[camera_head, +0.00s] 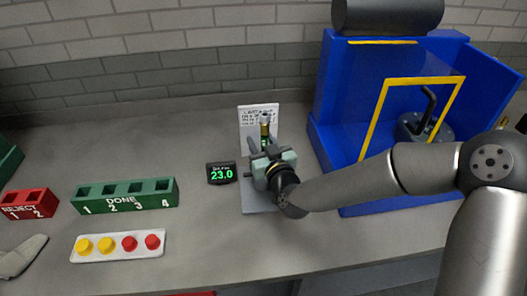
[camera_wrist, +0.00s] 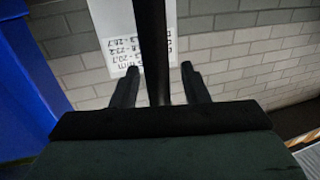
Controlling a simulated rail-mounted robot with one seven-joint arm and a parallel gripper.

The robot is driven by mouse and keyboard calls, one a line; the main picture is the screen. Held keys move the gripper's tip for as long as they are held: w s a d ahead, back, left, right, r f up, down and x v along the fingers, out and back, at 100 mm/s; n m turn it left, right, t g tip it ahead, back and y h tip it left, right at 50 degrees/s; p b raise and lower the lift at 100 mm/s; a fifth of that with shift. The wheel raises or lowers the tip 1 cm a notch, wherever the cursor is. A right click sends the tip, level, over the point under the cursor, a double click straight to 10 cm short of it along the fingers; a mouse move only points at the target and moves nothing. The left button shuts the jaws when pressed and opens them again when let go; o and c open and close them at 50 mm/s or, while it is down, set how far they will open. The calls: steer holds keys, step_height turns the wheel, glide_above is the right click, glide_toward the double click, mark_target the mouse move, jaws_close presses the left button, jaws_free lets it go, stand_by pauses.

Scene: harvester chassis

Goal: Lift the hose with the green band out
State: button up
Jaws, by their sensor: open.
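A hose (camera_head: 264,128) stands upright in front of the white card, with a grey top, a gold fitting and a green band. My gripper (camera_head: 263,148) is in front of it, over the grey base plate (camera_head: 258,203), and hides its lower part. In the wrist view a dark upright hose (camera_wrist: 154,40) passes between the two fingers of my gripper (camera_wrist: 160,78). The fingers are open, with a visible gap on each side of the hose.
A display reading 23.0 (camera_head: 221,173) stands just left of the plate. A green DONE rack (camera_head: 125,195), red REJECT rack (camera_head: 28,204) and white button tray (camera_head: 118,245) are at left. A blue machine (camera_head: 340,100) with a yellow frame stands right. The white card (camera_head: 246,112) is behind.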

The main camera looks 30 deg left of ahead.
jaws_close()
steer(key=shift+r, duration=0.1)
